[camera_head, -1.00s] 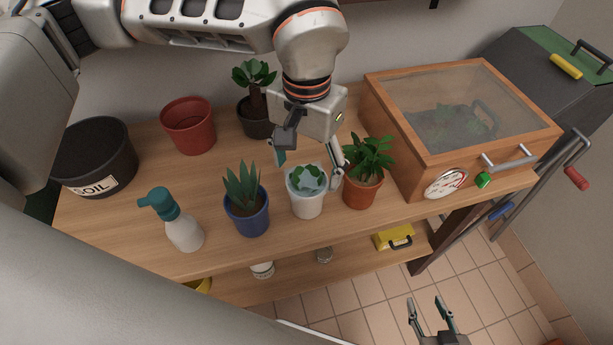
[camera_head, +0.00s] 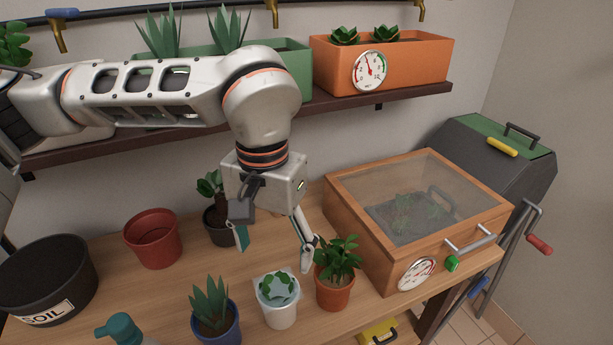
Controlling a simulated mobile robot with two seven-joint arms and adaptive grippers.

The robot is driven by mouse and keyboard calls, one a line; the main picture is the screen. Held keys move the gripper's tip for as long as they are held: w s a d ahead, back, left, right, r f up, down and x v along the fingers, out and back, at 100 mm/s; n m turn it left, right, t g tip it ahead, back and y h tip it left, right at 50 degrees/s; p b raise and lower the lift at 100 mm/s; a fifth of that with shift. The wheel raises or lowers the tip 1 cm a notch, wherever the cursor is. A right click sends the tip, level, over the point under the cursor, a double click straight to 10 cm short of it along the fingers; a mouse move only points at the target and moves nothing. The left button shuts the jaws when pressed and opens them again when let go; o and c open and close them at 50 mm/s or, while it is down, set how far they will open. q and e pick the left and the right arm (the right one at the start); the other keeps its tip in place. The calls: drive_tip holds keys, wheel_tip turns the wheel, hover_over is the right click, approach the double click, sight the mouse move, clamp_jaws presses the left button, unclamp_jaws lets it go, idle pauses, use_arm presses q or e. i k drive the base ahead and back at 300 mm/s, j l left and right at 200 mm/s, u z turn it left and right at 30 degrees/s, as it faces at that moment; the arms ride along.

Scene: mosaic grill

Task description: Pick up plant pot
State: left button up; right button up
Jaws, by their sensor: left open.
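A white pot (camera_head: 281,314) with a green leafy plant stands upright near the front of the wooden bench. A terracotta pot (camera_head: 333,293) with a bushy plant is close to its right. A blue pot (camera_head: 221,333) with a spiky plant is to its left, cut off by the lower edge. My left gripper (camera_head: 274,246) points down above and behind the white pot, with its fingers spread and nothing between them. Its right finger is close to the terracotta pot's leaves; I cannot tell whether they touch. My right gripper is out of the picture.
An empty red pot (camera_head: 153,241), a dark potted plant (camera_head: 221,234), a black soil tub (camera_head: 52,275) and a spray bottle (camera_head: 121,329) stand left. A wooden glass-topped box (camera_head: 381,253) blocks the right. A wall shelf (camera_head: 420,94) with planters is behind my left arm.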

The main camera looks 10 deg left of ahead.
sight(335, 272)
drive_tip(key=k, duration=1)
